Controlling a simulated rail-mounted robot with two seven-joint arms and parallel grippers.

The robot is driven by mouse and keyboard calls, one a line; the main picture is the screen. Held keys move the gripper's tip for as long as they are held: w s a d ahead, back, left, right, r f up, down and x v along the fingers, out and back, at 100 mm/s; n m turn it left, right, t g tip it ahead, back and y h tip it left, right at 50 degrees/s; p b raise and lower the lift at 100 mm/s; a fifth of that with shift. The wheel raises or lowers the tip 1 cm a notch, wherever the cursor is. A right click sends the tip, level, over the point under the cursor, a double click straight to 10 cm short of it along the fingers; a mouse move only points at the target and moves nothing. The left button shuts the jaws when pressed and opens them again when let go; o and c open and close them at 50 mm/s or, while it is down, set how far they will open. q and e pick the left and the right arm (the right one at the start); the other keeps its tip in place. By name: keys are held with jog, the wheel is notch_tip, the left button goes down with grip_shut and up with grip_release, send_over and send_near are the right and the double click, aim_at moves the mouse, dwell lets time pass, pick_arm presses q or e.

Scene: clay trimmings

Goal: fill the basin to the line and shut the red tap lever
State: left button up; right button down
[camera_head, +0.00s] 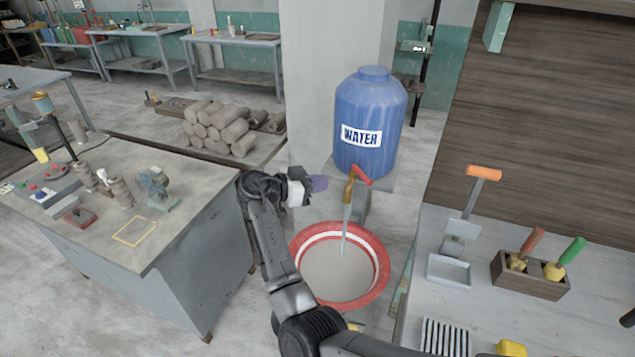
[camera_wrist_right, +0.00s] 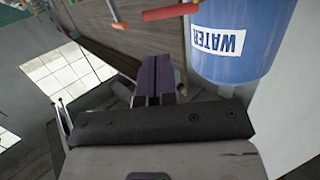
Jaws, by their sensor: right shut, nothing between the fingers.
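The blue water drum (camera_head: 370,115) stands on a ledge by the pillar, and its label shows upside down in the right wrist view (camera_wrist_right: 235,45). The red tap lever (camera_head: 361,174) sits on top of the brass tap (camera_head: 349,190). A pale stream of water (camera_head: 345,232) runs from the tap into the basin (camera_head: 375,285), which has a red rim and a white band inside. The grey surface inside makes the water level hard to judge. My right gripper (camera_head: 318,183), with purple fingers, is shut and empty, left of the tap and apart from it. It also shows in the right wrist view (camera_wrist_right: 158,78).
A workbench (camera_head: 150,245) with small tools stands at left, close to my right arm. Stacked clay logs (camera_head: 217,128) lie behind it. At right, a table (camera_head: 420,240) holds a metal tray (camera_head: 449,272), a wooden tool box (camera_head: 528,282) and a yellow sponge (camera_head: 511,348).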

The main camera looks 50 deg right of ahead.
aim_at(362, 178)
jog(key=x, duration=0.8)
jog(key=shift+s+d+p, duration=0.15)
jog(key=shift+d+p, duration=0.15)
jog(key=shift+p, duration=0.05)
pick_arm(q)
jog(key=shift+r, duration=0.45)
pick_arm(e)
jog(key=shift+x, duration=0.95)
pick_arm(q)
jog(key=shift+w+d, duration=0.1)
pick_arm(e)
jog(key=shift+f, duration=0.1)
